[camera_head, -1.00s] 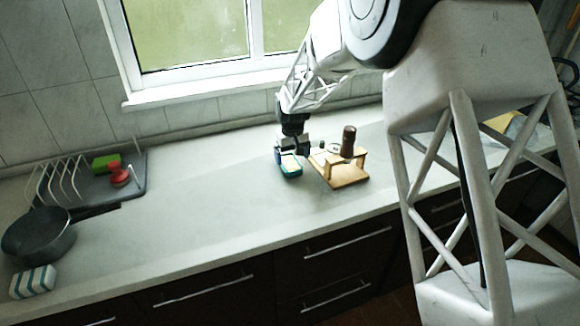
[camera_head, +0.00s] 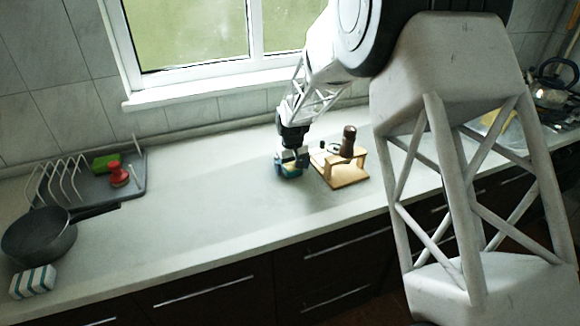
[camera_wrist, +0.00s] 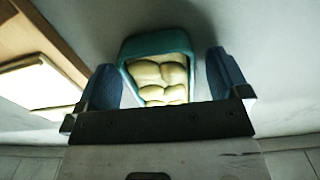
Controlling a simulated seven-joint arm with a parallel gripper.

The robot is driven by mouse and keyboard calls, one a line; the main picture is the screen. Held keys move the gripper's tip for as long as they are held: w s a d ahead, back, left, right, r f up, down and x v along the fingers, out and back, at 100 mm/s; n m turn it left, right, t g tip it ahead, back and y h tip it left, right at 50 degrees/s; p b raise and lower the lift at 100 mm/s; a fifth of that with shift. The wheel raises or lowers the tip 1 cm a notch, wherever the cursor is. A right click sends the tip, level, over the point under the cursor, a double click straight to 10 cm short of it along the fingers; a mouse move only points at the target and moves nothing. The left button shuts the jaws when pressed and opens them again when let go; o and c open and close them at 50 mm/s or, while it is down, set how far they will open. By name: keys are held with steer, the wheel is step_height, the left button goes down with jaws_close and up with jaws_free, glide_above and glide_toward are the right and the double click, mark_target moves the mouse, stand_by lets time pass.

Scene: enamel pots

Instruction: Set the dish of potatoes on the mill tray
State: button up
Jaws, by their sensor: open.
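The teal dish (camera_wrist: 127,50) holds several pale potatoes (camera_wrist: 160,76); it fills the middle of the wrist view. In the head view the dish (camera_head: 289,173) stands on the counter left of the mill tray, largely covered by my gripper. My gripper (camera_head: 291,163) is open above the dish, and in the wrist view its blue fingers stand on either side of it, with gaps visible. The wooden mill tray (camera_head: 345,179) carries a dark brown mill (camera_head: 348,141) and a small dark item. Part of the tray (camera_wrist: 25,42) shows at upper left in the wrist view.
A grey drying rack (camera_head: 130,187) with a green sponge (camera_head: 106,162) and a red item (camera_head: 118,176) stands at far left. A dark pan (camera_head: 40,237) and a striped block (camera_head: 33,282) are in front of it. The counter's middle is clear.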

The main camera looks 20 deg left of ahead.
mark_target(293, 167)
steer(key=shift+c, duration=0.4)
steer(key=c, duration=1.1)
steer(key=shift+o, duration=0.2)
steer(key=shift+r, duration=0.2)
steer(key=shift+r, duration=0.5)
steer(key=shift+s+d+r, duration=0.15)
steer(key=shift+r, duration=0.45)
steer(key=shift+s+d+r, duration=0.1)
steer(key=shift+s+r, duration=0.05)
steer(key=shift+r, duration=0.4)
steer(key=s+d, duration=0.3)
steer(key=s, duration=0.1)
steer(key=s+d+r, duration=0.1)
steer(key=s+d, duration=0.2)
steer(key=s, duration=0.1)
steer(key=s+d, duration=0.2)
steer(key=s, duration=0.2)
steer(key=shift+s+d+r, duration=0.15)
steer(key=shift+s+d, duration=0.05)
steer(key=shift+d, duration=0.2)
